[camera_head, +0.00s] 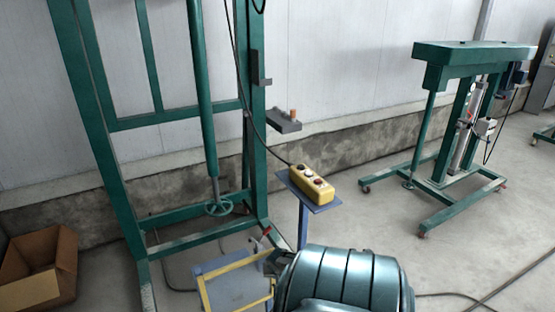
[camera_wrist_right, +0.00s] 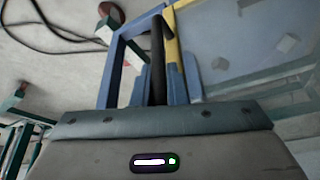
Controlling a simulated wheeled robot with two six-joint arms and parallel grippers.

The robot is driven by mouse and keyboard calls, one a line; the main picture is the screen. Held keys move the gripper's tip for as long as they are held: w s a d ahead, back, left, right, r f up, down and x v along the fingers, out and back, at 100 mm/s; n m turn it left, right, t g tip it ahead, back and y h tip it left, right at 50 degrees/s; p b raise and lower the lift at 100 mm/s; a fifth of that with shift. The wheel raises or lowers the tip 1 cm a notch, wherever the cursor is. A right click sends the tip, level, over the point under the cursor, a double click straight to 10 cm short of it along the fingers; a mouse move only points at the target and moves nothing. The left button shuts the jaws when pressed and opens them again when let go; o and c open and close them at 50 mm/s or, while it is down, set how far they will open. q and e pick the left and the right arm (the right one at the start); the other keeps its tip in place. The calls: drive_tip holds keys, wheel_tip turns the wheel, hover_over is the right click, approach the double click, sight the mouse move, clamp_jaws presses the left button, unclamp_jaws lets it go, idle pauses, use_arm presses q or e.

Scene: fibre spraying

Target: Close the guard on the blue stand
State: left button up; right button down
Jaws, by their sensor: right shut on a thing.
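The low blue stand (camera_head: 208,268) is at the lower middle of the head view, partly hidden by my right arm. The guard (camera_head: 229,262) on it has a yellow frame around a bluish panel; its exact angle is hard to tell. My right gripper (camera_head: 268,256) is at the guard's right side. In the right wrist view, the gripper (camera_wrist_right: 158,88) is shut around a dark bar (camera_wrist_right: 157,45) beside the guard's yellow edge (camera_wrist_right: 173,45). The stand's blue frame (camera_wrist_right: 122,50) is just left of it. My left gripper is out of view.
A yellow button box (camera_head: 312,184) sits on a blue post beside the guard. A cardboard box (camera_head: 38,268) is at the left; a green machine (camera_head: 470,55) is at the right. Cables cross the floor.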

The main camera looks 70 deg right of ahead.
drive_tip(key=shift+w+d+r, duration=0.2)
drive_tip(key=shift+w+r, duration=0.05)
drive_tip(key=shift+w, duration=0.1)
drive_tip(key=c, duration=1.6)
unclamp_jaws()
drive_tip(key=shift+c, duration=0.2)
drive_tip(key=shift+o, duration=0.9)
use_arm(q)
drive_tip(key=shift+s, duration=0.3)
